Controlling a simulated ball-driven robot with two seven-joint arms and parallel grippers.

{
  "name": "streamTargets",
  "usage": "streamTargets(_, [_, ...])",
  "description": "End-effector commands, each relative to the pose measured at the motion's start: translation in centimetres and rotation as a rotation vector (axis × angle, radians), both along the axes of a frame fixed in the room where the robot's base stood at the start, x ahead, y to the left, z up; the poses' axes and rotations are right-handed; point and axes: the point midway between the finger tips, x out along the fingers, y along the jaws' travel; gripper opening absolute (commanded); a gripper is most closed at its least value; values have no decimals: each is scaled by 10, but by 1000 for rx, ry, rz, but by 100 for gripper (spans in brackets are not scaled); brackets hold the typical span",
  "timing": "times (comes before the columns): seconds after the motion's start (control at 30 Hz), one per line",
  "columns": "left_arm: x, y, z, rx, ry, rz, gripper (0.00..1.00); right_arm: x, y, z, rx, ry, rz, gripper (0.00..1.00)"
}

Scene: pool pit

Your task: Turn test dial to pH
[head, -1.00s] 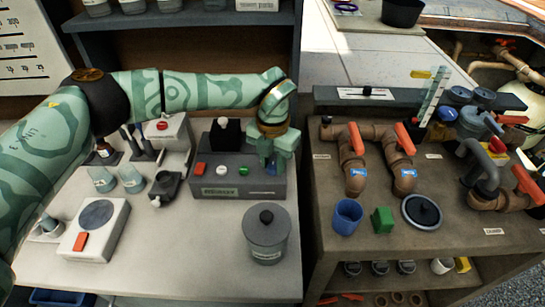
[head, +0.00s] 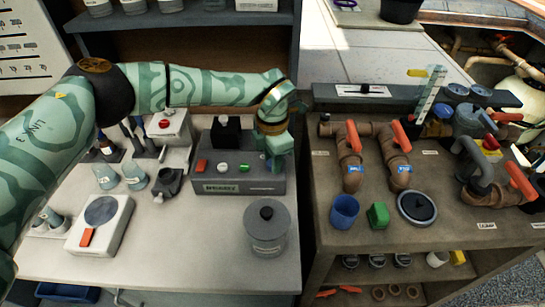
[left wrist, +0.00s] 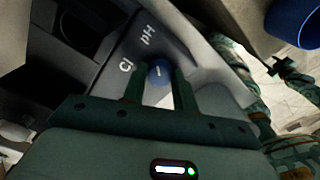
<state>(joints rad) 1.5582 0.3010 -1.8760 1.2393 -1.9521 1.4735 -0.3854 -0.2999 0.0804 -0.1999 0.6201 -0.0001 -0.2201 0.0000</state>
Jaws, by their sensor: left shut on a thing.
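The test dial is a small blue knob (left wrist: 158,73) with a short white mark, on the grey tester box (head: 225,186). In the left wrist view the printed labels "Cl" (left wrist: 126,65) and "pH" (left wrist: 147,36) stand beside it. The mark looks roughly upright in that view; I cannot tell exactly which label it points at. My left gripper (left wrist: 158,88) is shut on the dial, one finger on each side. In the head view this gripper (head: 274,162) is at the right end of the box and mostly hides the dial. My right gripper is not in view.
The box also has a red button (head: 202,166), a white and a green button, and a black block (head: 226,132) behind. A lidded grey canister (head: 266,228) stands in front. A scale (head: 99,225) and beakers stand left. A pipe bench is on the right.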

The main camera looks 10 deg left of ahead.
Motion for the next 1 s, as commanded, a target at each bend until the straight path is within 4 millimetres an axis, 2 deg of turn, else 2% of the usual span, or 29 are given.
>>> streamTargets(0.4, [1,0,1,0,-3,-6,6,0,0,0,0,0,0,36])
streamTargets(0.43, [1,0,1,0,-3,-6,34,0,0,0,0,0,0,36])
streamTargets(0.5, [1,0,1,0,-2,-6,50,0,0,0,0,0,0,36])
streamTargets(0.83, [1,0,4,0,-1,-6,50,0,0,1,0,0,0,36])
streamTargets(1.0, [1,0,31,0,-5,-5,50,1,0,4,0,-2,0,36])
